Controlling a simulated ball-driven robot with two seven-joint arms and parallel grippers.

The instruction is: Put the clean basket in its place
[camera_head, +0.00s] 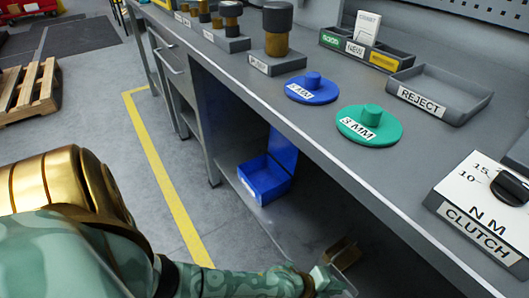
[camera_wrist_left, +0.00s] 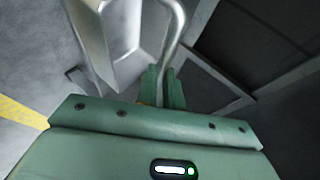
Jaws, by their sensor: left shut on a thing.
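In the left wrist view, my left gripper (camera_wrist_left: 163,86) has its green fingers closed around a bent silver metal bar, which looks like the handle of a pale metal basket (camera_wrist_left: 120,35). The basket's body shows only in part at the top of that view, so I cannot tell whether it is empty. In the head view, my left gripper (camera_head: 326,276) is low, beneath the bench edge at the bottom middle. A small brass-and-grey part (camera_head: 343,253) shows right beside it. My right gripper is not in view.
A grey workbench (camera_head: 300,130) runs diagonally, with a lower shelf (camera_head: 232,178) holding an open blue bin (camera_head: 265,180). On top are blue (camera_head: 313,88) and green (camera_head: 370,125) discs, a REJECT tray (camera_head: 440,95) and a CLUTCH box (camera_head: 485,210).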

